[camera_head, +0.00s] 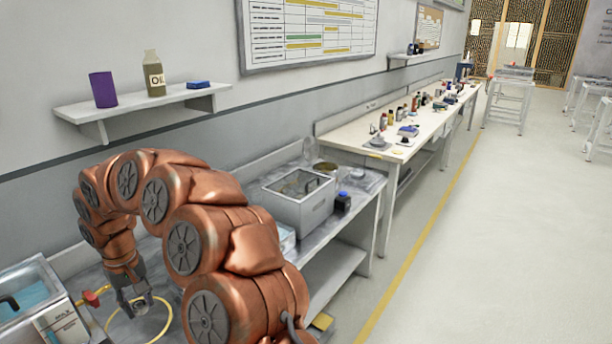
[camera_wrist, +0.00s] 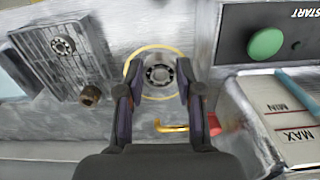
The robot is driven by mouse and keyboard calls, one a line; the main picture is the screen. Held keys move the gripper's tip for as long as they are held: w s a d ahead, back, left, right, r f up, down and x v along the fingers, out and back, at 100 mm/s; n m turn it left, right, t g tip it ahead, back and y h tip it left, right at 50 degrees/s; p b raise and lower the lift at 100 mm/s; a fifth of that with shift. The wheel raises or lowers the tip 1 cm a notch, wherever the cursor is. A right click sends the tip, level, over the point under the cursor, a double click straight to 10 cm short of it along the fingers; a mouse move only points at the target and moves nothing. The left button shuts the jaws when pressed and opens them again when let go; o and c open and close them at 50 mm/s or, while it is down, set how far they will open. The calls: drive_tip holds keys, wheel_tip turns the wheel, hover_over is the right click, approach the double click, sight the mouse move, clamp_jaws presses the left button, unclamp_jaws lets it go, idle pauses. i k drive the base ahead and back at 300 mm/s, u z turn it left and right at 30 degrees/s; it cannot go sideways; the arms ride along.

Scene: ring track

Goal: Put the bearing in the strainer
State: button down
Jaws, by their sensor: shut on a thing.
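My gripper (camera_wrist: 159,74) is shut on a round metal bearing (camera_wrist: 160,76), with one finger on each side of it. The bearing's ring face points at the wrist camera. In the head view my gripper (camera_head: 138,301) hangs low over the bench at the lower left, and the bearing is too small to make out clearly. A slatted metal tray (camera_wrist: 41,47), which may be the strainer, lies left of my gripper in the wrist view. Another bearing (camera_wrist: 62,46) sits on it. I cannot tell how high the held bearing is above the bench.
A yellow ring (camera_head: 165,328) lies on the bench around the gripper area. A brown nut (camera_wrist: 91,95) lies at the tray's edge. A panel with a green button (camera_wrist: 265,43) and a MIN/MAX-marked tank (camera_wrist: 283,117) are at right. A red-handled yellow piece (camera_head: 92,298) is close by.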

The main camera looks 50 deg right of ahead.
sight(358, 177)
drive_tip(key=z, duration=2.65)
drive_tip(key=i, duration=5.25)
drive_tip(key=u, duration=2.8)
